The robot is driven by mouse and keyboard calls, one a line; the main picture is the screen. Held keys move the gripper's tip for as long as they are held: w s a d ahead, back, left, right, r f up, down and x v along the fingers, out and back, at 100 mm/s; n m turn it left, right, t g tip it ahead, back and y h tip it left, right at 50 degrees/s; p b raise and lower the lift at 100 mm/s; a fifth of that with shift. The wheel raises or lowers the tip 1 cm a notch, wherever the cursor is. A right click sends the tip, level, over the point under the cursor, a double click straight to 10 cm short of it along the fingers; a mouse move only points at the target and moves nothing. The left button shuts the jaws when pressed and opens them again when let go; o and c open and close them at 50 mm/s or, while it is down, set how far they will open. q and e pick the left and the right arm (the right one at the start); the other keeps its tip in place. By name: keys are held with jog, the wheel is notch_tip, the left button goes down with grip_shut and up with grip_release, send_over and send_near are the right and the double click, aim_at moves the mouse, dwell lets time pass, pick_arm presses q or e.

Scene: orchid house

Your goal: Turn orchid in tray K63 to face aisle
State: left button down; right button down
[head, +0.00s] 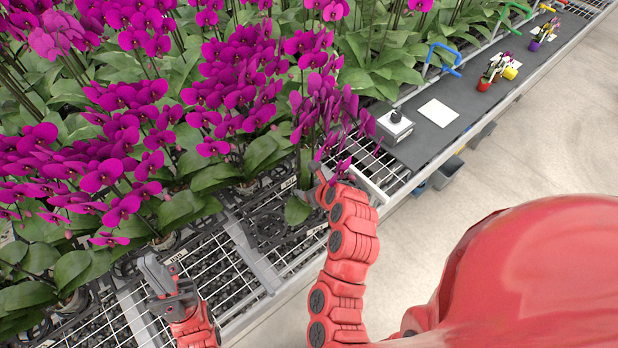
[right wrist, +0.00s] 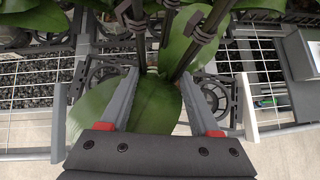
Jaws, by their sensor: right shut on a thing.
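A magenta orchid (head: 325,108) stands near the right end of the planted row, its blooms leaning right. Its broad green leaves (right wrist: 150,115) and dark clipped stems show in the right wrist view. My right gripper (head: 325,178) is at the orchid's base in the head view. Its grey fingers (right wrist: 157,85) lie on either side of the plant's lower part and are shut on it. The exact contact is hidden by leaves. My left gripper (head: 168,280) is over the wire bench at lower left, apart from the held orchid. The small tray labels are unreadable.
Dense orchids (head: 110,120) fill the left of the bench. Black round holders (head: 268,225) sit in the wire grid. At right, a dark mat (head: 455,98) carries a small white-topped device (head: 394,125), a white sheet (head: 438,112) and potted plants. Concrete aisle floor (head: 550,130) lies clear beyond.

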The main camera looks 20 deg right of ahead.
jog(key=shift+d+f, duration=0.1)
jog(key=shift+f, duration=0.2)
notch_tip(320, 180, down, 2)
jog(key=shift+b, duration=1.1)
jog(key=shift+f+b, duration=0.4)
jog(key=shift+f, duration=0.55)
jog(key=shift+r, duration=0.1)
notch_tip(320, 180, up, 8)
jog(key=shift+r+b, duration=0.1)
jog(key=shift+b, duration=0.25)
notch_tip(320, 180, down, 5)
jog(key=shift+s+r+p, duration=0.1)
jog(key=shift+p, duration=0.6)
notch_tip(320, 180, down, 4)
jog(key=shift+r+p, duration=0.15)
jog(key=shift+p, duration=0.45)
jog(key=shift+f, duration=0.5)
